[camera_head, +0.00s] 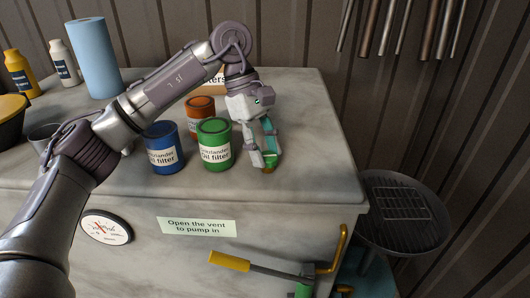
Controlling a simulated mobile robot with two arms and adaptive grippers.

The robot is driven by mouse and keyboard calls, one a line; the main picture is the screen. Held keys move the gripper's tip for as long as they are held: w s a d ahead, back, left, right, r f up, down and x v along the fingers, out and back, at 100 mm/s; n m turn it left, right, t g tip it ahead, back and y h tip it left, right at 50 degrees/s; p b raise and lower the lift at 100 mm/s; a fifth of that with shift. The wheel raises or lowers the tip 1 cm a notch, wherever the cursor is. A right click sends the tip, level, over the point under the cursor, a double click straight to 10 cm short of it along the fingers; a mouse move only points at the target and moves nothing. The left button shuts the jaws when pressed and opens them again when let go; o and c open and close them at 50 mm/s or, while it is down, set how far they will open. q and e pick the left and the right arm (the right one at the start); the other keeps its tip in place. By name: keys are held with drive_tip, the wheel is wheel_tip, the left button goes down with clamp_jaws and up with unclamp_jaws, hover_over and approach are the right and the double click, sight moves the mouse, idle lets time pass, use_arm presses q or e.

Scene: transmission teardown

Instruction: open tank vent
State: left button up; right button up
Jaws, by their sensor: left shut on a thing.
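My left gripper (264,155) points down at the right part of the grey tank top (310,130), just right of the green oil filter can. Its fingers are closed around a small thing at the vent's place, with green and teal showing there. The fingers hide most of the tank vent, so I cannot tell how far it is turned. A label reading "Open the vent to pump in" (197,226) is on the tank's front. My right gripper is not in view.
Green (215,147), blue (163,150) and orange (200,112) oil filter cans stand close left of the gripper. A gauge (106,228) and a yellow-handled lever (250,266) are on the front. A round dark grill-topped stand (400,212) is at right.

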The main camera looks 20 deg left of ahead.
use_arm(q)
drive_tip(key=n+b, duration=0.1)
drive_tip(key=n+t+b, duration=0.1)
drive_tip(key=n+b, duration=0.1)
drive_tip(key=shift+s+f+n, duration=0.15)
drive_tip(key=shift+f+n, duration=0.1)
drive_tip(key=shift+n, duration=0.05)
drive_tip(key=n+t+b, duration=0.2)
drive_tip(key=n, duration=0.2)
drive_tip(key=shift+s+r+n+b, duration=0.1)
drive_tip(key=shift+s+n+b, duration=0.05)
drive_tip(key=shift+n+b, duration=0.2)
drive_tip(key=n+b, duration=0.1)
drive_tip(key=n, duration=0.1)
drive_tip(key=n+t+b, duration=0.1)
drive_tip(key=n, duration=0.1)
drive_tip(key=shift+s+d+t+y, duration=0.1)
drive_tip(key=shift+s+t+y, duration=0.05)
drive_tip(key=shift+t+y, duration=0.2)
drive_tip(key=shift+d+r+n+t+y+b, duration=0.1)
drive_tip(key=shift+n+t+y+b, duration=0.3)
drive_tip(key=shift+n, duration=0.6)
drive_tip(key=shift+n+t+y+b, duration=0.1)
drive_tip(key=shift+n+y+b, duration=0.15)
drive_tip(key=shift+n+b, duration=0.55)
drive_tip(key=shift+n, duration=0.35)
drive_tip(key=o, duration=1.1)
drive_tip(key=shift+o, duration=0.2)
drive_tip(key=v, duration=1.2)
